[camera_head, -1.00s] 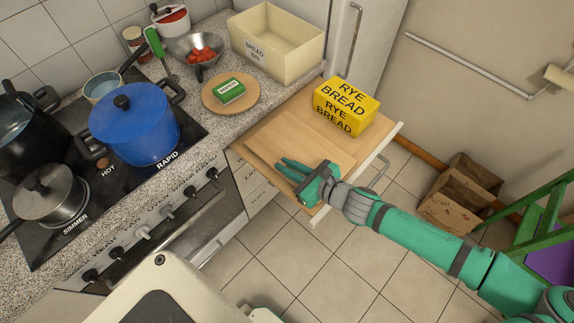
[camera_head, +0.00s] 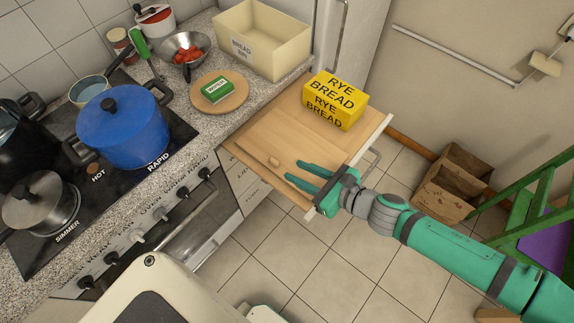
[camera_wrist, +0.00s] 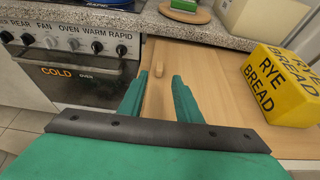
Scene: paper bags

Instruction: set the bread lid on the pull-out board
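Whether the fingertips touch the wood I cannot tell.
A yellow rye bread block (camera_head: 336,99) stands on the board beside the lid. The open bread bin (camera_head: 262,40) is on the counter behind. A round board (camera_head: 219,92) with a green packet is nearby.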

